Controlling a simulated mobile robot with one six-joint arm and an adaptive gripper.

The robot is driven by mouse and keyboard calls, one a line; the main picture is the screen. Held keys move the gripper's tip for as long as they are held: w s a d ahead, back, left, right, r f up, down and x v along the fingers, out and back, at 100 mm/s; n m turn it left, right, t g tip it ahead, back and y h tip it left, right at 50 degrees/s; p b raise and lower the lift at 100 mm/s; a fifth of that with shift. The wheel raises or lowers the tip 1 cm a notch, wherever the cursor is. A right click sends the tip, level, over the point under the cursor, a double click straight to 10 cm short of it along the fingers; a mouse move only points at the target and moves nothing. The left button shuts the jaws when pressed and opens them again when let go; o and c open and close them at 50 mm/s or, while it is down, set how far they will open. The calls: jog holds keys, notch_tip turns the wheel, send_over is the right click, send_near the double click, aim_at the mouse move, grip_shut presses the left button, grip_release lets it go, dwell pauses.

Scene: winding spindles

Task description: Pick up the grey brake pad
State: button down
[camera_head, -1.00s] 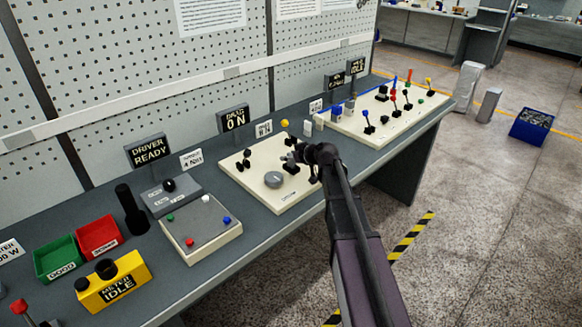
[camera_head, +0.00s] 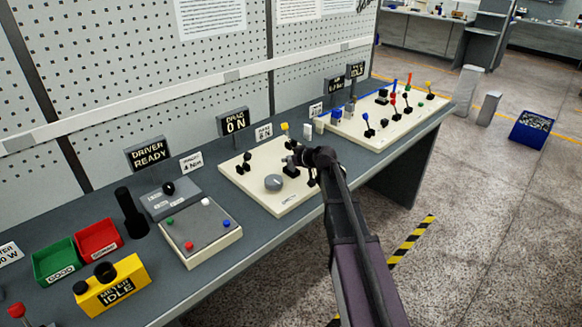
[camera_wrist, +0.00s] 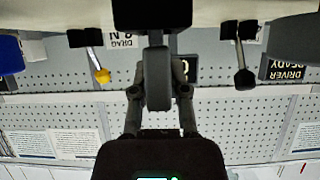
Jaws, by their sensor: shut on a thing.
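The grey brake pad (camera_wrist: 158,82) is a dark grey piece with a rounded end, in the middle of the wrist view. My gripper (camera_wrist: 158,97) has its two fingers closed on either side of it. The pad sits right by a black block (camera_wrist: 152,14); I cannot tell whether they touch. In the head view my gripper (camera_head: 298,158) is over the cream board (camera_head: 247,186), behind the round grey disc (camera_head: 273,183). There the pad is too small and covered to tell clearly.
Black stands with levers flank the gripper, one yellow-tipped (camera_wrist: 103,75) and one dark (camera_wrist: 244,78). A second cream board (camera_head: 352,132) with several levers is to the right.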

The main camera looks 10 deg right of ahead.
jog(key=shift+r, duration=0.1)
dwell(0.3)
notch_tip(320, 180, up, 3)
jog(key=p, duration=0.3)
jog(key=shift+r, duration=0.15)
jog(key=s+r+p, duration=0.1)
jog(key=s+p, duration=0.1)
jog(key=s, duration=1.4)
jog(key=shift+d+r, duration=0.25)
jog(key=shift+d, duration=0.05)
